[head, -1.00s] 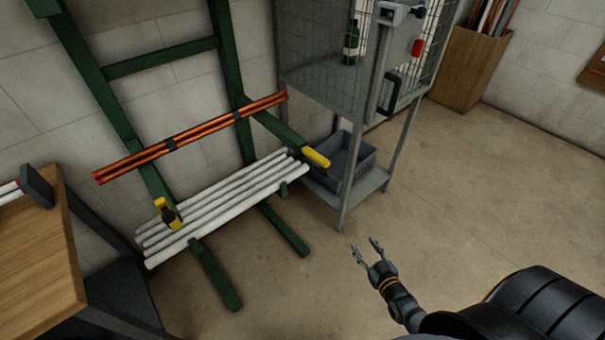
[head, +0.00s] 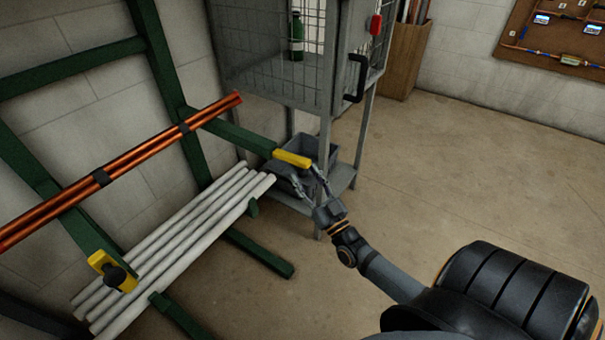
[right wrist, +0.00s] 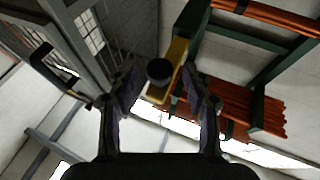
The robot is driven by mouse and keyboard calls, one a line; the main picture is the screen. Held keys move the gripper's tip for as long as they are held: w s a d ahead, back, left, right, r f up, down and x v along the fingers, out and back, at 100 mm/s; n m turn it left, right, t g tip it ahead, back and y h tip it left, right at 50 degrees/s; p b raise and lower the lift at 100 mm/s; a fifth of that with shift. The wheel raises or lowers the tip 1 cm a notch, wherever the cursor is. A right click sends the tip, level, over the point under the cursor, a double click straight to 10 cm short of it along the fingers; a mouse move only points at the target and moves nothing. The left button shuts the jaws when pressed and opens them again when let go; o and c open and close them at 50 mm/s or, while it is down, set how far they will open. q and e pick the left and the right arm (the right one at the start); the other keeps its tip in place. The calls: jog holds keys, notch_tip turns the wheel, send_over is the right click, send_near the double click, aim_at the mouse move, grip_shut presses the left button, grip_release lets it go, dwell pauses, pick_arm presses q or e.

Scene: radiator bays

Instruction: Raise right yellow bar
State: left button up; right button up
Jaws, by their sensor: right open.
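The right yellow bar (head: 292,158) sits at the outer end of the rack's right green arm (head: 235,136). In the right wrist view the yellow bar (right wrist: 178,62), with a round black knob (right wrist: 158,71), shows between my fingers. My right gripper (head: 306,172) is open, its fingertips close below the bar. I cannot tell whether they touch it. The right gripper (right wrist: 161,82) also shows open in the right wrist view. A second yellow bar (head: 101,262) with a black knob is on the left green arm. My left gripper is not in view.
Copper pipes (head: 135,155) lie across the green arms, with several white pipes (head: 180,235) lower down. A wire cage (head: 262,50) on legs stands right behind the bar, a grey crate (head: 307,150) on its shelf. The floor at right is clear.

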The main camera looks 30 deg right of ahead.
jog(key=shift+x, duration=1.05)
grip_shut()
